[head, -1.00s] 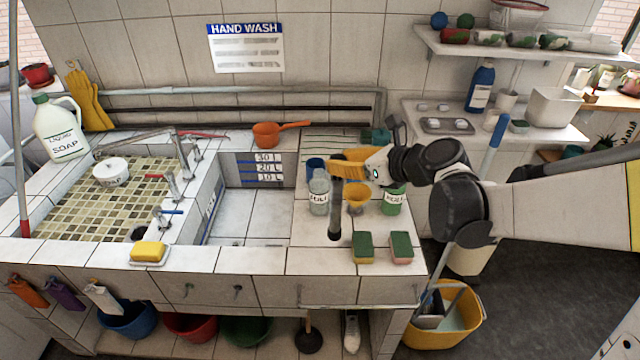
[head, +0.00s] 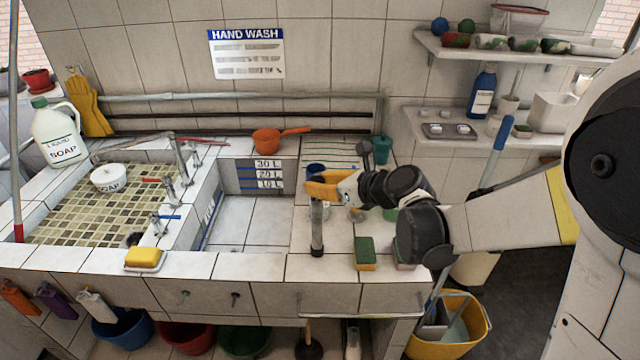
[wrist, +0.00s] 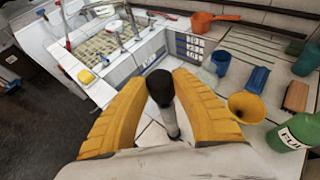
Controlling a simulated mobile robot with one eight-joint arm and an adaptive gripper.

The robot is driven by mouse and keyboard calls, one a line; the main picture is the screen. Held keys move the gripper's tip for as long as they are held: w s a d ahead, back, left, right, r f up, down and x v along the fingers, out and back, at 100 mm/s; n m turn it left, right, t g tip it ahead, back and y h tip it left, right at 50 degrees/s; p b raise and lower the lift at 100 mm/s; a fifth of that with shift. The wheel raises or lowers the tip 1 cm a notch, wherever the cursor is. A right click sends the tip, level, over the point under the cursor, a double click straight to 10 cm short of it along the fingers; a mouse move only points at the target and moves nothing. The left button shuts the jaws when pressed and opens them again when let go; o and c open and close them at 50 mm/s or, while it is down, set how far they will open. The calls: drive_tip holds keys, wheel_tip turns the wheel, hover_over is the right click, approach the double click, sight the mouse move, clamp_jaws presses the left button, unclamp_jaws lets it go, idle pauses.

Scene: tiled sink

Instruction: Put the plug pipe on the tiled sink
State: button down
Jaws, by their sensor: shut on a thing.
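The plug pipe (head: 317,228) is a grey, near-upright tube with a black lower end. My gripper (head: 320,188) is shut on its upper part. The pipe stands out over the right-hand counter of the tiled sink (head: 220,267), just right of the white-tiled basin (head: 246,222). I cannot tell whether its lower end touches the tiles. In the wrist view the pipe's black end (wrist: 160,87) shows between the two orange fingers, with the grey tube (wrist: 170,122) beyond it.
Right of the pipe, a green and yellow sponge (head: 364,252) lies on the counter, with bottles partly hidden by my arm. An orange funnel (wrist: 246,107) and green bottle (wrist: 294,132) stand nearby. An orange pan (head: 268,140) sits behind the basin. The white basin is clear.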

drive_tip(key=shift+f, duration=0.25)
drive_tip(key=c, duration=1.1)
unclamp_jaws()
drive_tip(key=shift+r, duration=0.1)
